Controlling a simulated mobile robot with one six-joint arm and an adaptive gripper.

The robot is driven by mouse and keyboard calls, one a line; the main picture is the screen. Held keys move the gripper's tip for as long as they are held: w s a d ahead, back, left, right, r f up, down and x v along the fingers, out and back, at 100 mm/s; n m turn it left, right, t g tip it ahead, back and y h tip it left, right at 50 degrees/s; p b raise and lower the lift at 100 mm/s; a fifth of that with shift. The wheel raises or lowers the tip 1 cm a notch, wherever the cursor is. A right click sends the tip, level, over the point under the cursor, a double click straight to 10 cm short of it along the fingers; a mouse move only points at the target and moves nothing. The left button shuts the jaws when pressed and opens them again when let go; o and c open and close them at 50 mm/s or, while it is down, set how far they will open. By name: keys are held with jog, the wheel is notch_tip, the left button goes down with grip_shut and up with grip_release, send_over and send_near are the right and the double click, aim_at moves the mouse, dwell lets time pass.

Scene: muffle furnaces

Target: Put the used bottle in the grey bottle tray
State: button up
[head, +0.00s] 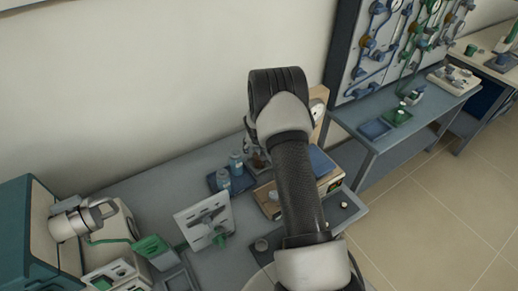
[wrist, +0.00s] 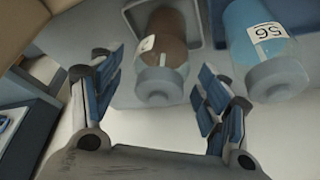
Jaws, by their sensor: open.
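In the wrist view a bottle with brown contents (wrist: 172,28), a grey cap and a white label lies ahead of my gripper (wrist: 155,92), roughly between the fingertips. My gripper is open and empty; I cannot tell if it touches this bottle. A bottle with blue contents (wrist: 258,25), labelled 56, is right of it, outside the fingers. In the head view two bluish bottles (head: 222,179) (head: 236,163) stand on a dark tray (head: 214,183). A brownish bottle (head: 259,159) is partly hidden by my arm. Which bottle is the used one is not clear.
A white tilted panel (head: 188,217) stands in front of the bottles. A teal furnace (head: 27,235) is at left. The grey bench (head: 160,187) behind the panel is clear.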

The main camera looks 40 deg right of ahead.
jog(key=s+a+r+p, duration=0.1)
jog(key=s+a+r, duration=0.15)
jog(key=r, duration=0.55)
jog(key=s+a+r+n, duration=0.15)
jog(key=a+r, duration=0.25)
jog(key=r, duration=0.4)
jog(key=s+a+r+p, duration=0.1)
jog(key=s+a+r, duration=0.15)
jog(key=r, duration=0.55)
jog(key=s+a+r+n, duration=0.2)
jog(key=s+a+r, duration=0.7)
jog(key=r, duration=0.1)
jog(key=s+a+r+n+y, duration=0.1)
jog(key=s+a, duration=0.2)
jog(key=s, duration=0.3)
jog(key=s+a+r+n+y, duration=0.1)
jog(key=s+a+r, duration=0.1)
jog(key=s+a, duration=0.2)
jog(key=s+a+r+n+t, duration=0.1)
jog(key=s+a+n, duration=0.1)
jog(key=s, duration=0.8)
jog(key=shift+a+r+y, duration=0.15)
jog(key=shift+a+y, duration=0.25)
jog(key=shift+a, duration=0.4)
